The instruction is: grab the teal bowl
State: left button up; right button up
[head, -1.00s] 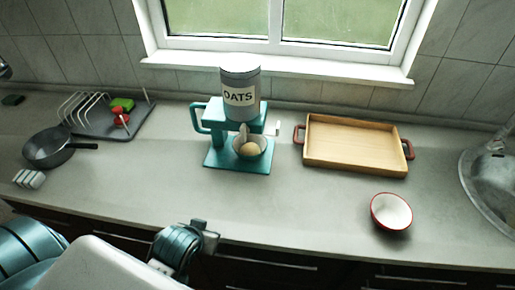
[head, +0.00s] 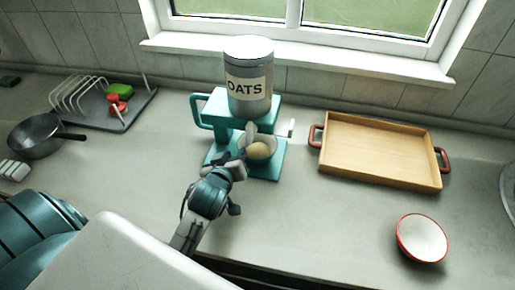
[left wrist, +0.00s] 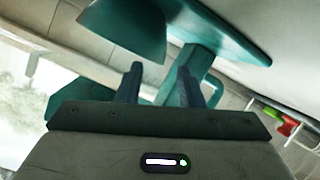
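A small bowl (head: 272,152) with a pale inside and a round tan heap in it stands on the teal dispenser (head: 268,171) under its spout. In the left wrist view a rounded teal shape, seemingly the bowl's outside (left wrist: 122,32), shows at the top, with the dispenser's teal post (left wrist: 203,72) beside it. My left gripper (head: 232,166) is just left of and in front of the bowl, apart from it as far as I can tell. Its two fingers (left wrist: 160,85) are spread with nothing held between them. My right gripper is not in view.
A grey OATS canister (head: 249,85) tops the dispenser. A wooden tray (head: 380,150) with red handles lies to the right, and a red-rimmed white bowl (head: 422,238) nearer the front. A dark pan (head: 37,135) and a dish rack (head: 85,97) are left. The front middle counter is clear.

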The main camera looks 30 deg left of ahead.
aim_at(239, 144)
pick_arm(q)
jog(key=shift+w+a+f, duration=0.1)
jog(key=shift+w+f, duration=0.05)
jog(key=shift+w, duration=0.3)
jog(key=shift+w+a, duration=0.1)
jog(key=shift+w, duration=0.3)
jog(key=p+x, duration=0.2)
jog(key=x, duration=0.2)
jog(key=shift+w+a, duration=0.2)
jog(key=shift+w, duration=0.15)
grip_shut()
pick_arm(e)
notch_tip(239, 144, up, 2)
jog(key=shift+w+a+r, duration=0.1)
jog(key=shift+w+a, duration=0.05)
